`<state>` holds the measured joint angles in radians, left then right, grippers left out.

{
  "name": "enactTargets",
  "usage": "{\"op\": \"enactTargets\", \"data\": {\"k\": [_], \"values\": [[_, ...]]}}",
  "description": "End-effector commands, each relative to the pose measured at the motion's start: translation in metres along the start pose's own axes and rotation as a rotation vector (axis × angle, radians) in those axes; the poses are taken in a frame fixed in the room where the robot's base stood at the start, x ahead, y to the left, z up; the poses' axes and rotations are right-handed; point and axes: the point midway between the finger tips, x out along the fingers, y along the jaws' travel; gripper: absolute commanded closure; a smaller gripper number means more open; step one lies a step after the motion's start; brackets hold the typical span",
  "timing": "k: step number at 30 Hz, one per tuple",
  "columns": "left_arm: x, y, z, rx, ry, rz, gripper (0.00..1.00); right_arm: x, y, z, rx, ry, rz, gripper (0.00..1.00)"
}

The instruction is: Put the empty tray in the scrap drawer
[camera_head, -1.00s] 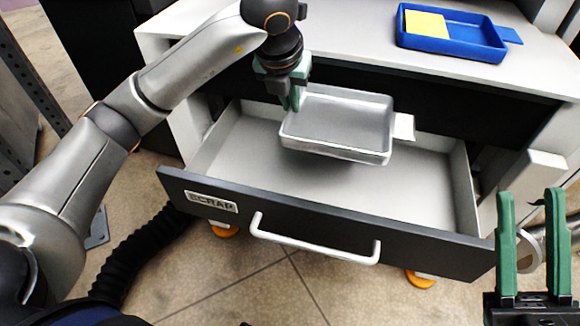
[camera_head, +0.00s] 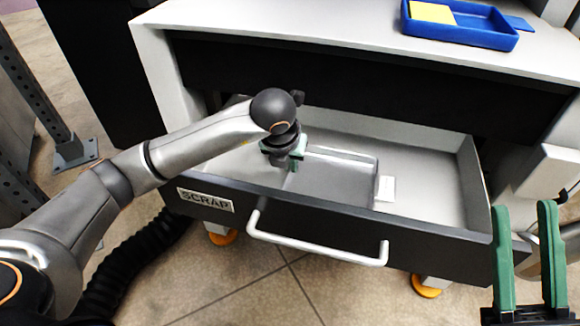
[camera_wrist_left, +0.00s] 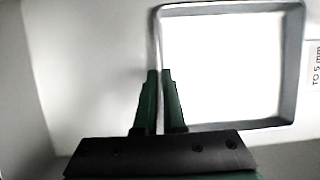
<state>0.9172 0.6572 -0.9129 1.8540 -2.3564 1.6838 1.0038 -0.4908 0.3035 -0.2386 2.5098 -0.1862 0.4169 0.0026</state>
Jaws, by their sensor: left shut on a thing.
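The grey metal tray (camera_head: 335,177) is inside the open scrap drawer (camera_head: 430,178), whose dark front carries a SCRAP label. The tray is empty, with a pale tab on its right. Whether it touches the drawer floor I cannot tell. My left gripper (camera_head: 292,164) is shut on the tray's left rim. The left wrist view shows the fingers (camera_wrist_left: 160,98) at the rim of the tray (camera_wrist_left: 292,60). My right gripper (camera_head: 526,258) is open and empty at the lower right, outside the drawer.
The drawer's white handle (camera_head: 315,250) sticks out in front. The drawer's right part is clear.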

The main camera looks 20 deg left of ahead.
Motion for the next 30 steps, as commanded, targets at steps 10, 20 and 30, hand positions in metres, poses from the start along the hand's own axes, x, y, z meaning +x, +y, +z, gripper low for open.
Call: {"op": "enactTargets", "data": {"k": [10, 20, 30], "values": [[0.0043, -0.0002, -0.0011, -0.001, -0.003, -0.002, 1.00, -0.0026, -0.0013, 0.0025, 0.005, 0.000, 0.000, 0.63], [0.0041, 0.0000, -0.0015, 0.000, -0.001, -0.001, 0.63, -0.0021, -0.0013, 0.0022, 0.008, -0.001, 0.001, 0.63], [-0.0034, -0.0003, 0.0009, 0.000, -0.002, -0.001, 0.63, 0.0019, 0.0002, -0.0016, 0.002, -0.001, -0.001, 0.63]]}}
